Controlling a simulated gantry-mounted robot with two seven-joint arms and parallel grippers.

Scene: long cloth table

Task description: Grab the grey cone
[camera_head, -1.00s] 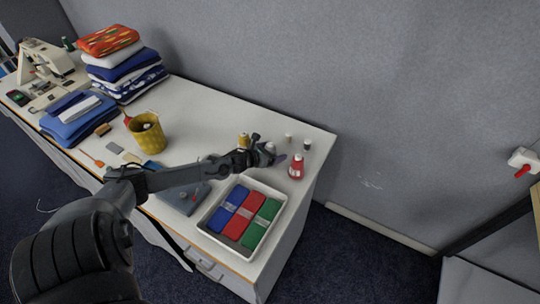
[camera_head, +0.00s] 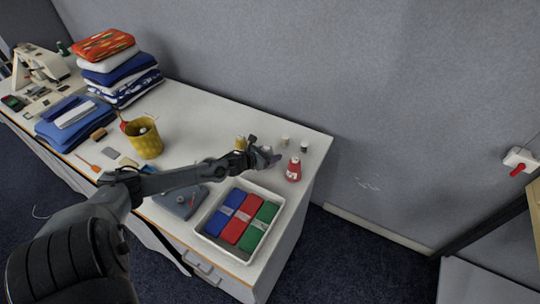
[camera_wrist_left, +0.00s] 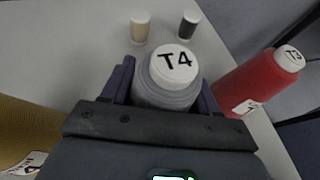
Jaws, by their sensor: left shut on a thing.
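The grey cone (camera_wrist_left: 168,80) stands in the middle of the left wrist view, with a white top marked T4. My left gripper (camera_wrist_left: 163,92) has one finger on each side of it and is shut on it. The cone's lower part is hidden behind the gripper body. In the head view, my left gripper (camera_head: 266,157) is at the far right end of the table, and the cone is mostly hidden there. I cannot tell whether the cone touches the table. My right gripper is not in view.
A red cone (camera_head: 293,170) stands close on the right and a yellow cone (camera_head: 241,143) on the left. Two small spools (camera_wrist_left: 140,27) (camera_wrist_left: 188,25) stand behind. A white tray (camera_head: 212,232) of folded cloths lies in front. A yellow cup (camera_head: 147,142) stands left.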

